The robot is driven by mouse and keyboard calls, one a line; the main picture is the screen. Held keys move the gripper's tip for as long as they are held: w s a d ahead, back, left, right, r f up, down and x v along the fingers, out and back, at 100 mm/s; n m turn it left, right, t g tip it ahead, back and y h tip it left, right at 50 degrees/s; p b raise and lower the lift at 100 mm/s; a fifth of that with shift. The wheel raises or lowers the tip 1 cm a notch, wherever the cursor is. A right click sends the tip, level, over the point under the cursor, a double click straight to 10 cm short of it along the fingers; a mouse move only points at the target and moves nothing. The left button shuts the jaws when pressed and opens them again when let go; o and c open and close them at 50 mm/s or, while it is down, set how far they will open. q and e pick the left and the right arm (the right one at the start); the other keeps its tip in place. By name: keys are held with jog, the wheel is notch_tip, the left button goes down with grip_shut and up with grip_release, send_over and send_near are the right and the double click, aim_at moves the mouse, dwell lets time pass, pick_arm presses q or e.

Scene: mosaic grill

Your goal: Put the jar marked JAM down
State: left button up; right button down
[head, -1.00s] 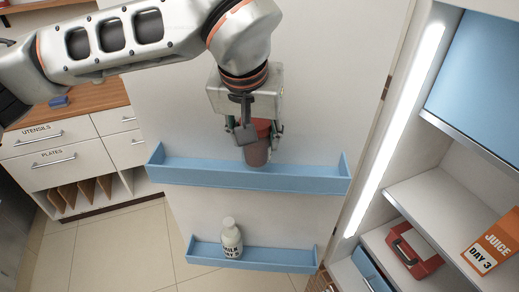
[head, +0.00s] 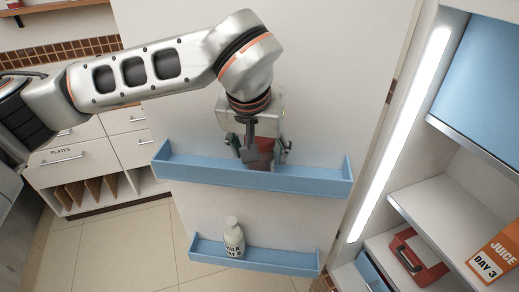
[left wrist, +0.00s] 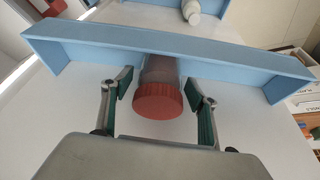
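The jar (head: 264,150) has a red lid and a dull reddish-brown body; no marking on it can be read. It stands in the upper blue door shelf (head: 215,176), with its lower part hidden by the shelf's front. In the left wrist view the jar (left wrist: 158,98) is between my left fingers, lid towards the camera. My left gripper (head: 262,149) is open around the jar, and gaps show between both finger pads and the jar in the left wrist view (left wrist: 164,101). My right gripper is not in view.
A lower blue door shelf (head: 285,262) holds a white milk bottle (head: 234,238). On the right are shelves with an orange juice carton (head: 492,258) and a red case (head: 418,258). The upper shelf is otherwise clear on both sides of the jar.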

pick_arm(q)
jog(key=shift+r, duration=0.1)
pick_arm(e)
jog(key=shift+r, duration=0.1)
pick_arm(q)
jog(key=shift+r+p, duration=0.2)
jog(key=shift+p, duration=0.1)
jog(key=shift+s+r, duration=0.1)
jog(key=shift+r, duration=0.25)
jog(key=b+v, duration=0.2)
jog(key=v, duration=0.9)
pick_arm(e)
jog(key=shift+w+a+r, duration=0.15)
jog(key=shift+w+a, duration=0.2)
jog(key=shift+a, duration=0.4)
pick_arm(q)
jog(key=shift+s, duration=0.1)
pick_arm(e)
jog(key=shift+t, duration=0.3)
